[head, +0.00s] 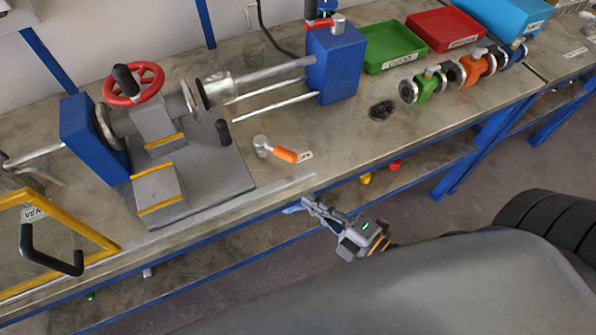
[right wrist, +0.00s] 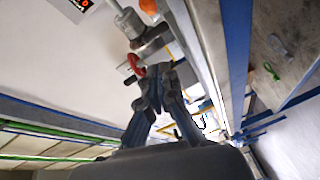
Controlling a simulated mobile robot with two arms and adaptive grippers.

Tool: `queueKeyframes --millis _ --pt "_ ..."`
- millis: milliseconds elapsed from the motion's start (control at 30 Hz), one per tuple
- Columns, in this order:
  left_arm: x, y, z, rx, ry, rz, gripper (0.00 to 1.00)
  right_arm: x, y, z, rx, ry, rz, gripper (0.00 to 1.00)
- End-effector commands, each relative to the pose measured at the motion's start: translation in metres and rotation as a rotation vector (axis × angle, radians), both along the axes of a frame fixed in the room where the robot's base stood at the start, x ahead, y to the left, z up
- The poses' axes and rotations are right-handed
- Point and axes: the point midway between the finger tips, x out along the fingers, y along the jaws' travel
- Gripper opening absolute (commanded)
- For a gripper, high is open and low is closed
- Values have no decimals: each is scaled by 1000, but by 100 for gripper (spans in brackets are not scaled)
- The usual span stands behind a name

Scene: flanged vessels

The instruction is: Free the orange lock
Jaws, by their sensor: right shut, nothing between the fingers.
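A short orange-handled piece with a silver head (head: 275,150) lies on the bench beside a small white label, right of the grey clamp base. An orange flanged valve piece (head: 474,69) stands in a row at the right. I cannot tell which one is the orange lock. My right gripper (head: 291,208) is shut and empty, in front of the bench's front edge, apart from both. In the right wrist view its fingers (right wrist: 152,85) are together; an orange patch (right wrist: 148,6) and a silver cylinder show beyond. My left gripper is not in view.
The grey clamp fixture with a red handwheel (head: 133,84) and blue end blocks (head: 335,65) fills the left and middle bench. Green (head: 392,45), red (head: 444,28) and blue trays stand at the back right. A yellow-framed panel (head: 60,225) is at left.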

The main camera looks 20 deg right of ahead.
Motion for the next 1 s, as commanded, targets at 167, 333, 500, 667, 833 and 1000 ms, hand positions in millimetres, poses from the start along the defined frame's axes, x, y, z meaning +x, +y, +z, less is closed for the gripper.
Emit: queueKeyframes --millis 167,333,500,667,833,1000 --pt "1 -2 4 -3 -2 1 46 12 6 2 -10 -8 0 0" --pt "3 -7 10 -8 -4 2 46 37 17 1 -8 -8 0 0" --pt "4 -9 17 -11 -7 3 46 67 30 0 -7 -9 -1 0" --pt "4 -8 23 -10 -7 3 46 94 42 -2 -7 -7 0 0" --pt "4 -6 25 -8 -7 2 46 107 21 -12 -15 -5 4 0" --pt "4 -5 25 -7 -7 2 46 114 12 -15 -11 -5 2 0"
